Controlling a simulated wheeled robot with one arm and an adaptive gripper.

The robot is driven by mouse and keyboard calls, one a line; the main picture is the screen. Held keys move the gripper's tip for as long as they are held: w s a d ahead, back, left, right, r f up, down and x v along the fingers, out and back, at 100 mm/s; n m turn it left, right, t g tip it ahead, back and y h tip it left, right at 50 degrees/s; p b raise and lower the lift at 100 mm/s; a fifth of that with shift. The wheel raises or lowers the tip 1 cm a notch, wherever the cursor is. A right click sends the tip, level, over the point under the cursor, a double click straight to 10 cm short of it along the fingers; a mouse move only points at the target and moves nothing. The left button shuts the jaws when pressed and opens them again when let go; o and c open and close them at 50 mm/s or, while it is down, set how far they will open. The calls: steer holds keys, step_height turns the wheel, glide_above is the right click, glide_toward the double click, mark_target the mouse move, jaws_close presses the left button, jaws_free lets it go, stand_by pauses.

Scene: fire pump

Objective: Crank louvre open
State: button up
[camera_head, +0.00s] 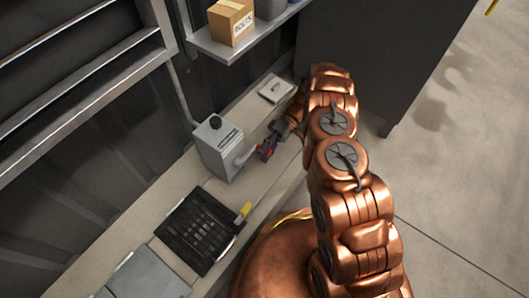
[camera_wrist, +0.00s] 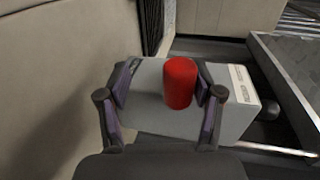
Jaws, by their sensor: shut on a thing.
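The crank box (camera_head: 218,150) is a grey box with a black knob on top, standing on the bench in the head view. Its light crank arm (camera_head: 243,159) reaches out to the right side. The red crank handle (camera_wrist: 179,83) stands between my fingers in the wrist view, with the grey box (camera_wrist: 150,108) behind it. My gripper (camera_head: 267,150) is shut on the red handle, beside the box. The fingers hide part of the handle in the head view. Dark slats in a metal frame (camera_head: 85,105) at the upper left look like the louvre; their angle is hard to tell.
A black tray of tools (camera_head: 200,229) with a yellow-handled tool (camera_head: 244,211) lies in front of the box. A small pale plate (camera_head: 275,88) lies behind it. A shelf (camera_head: 228,53) above holds a cardboard box (camera_head: 230,21). A dark cabinet (camera_head: 385,60) stands behind my arm.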

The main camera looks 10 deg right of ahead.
steer(key=shift+r, duration=5)
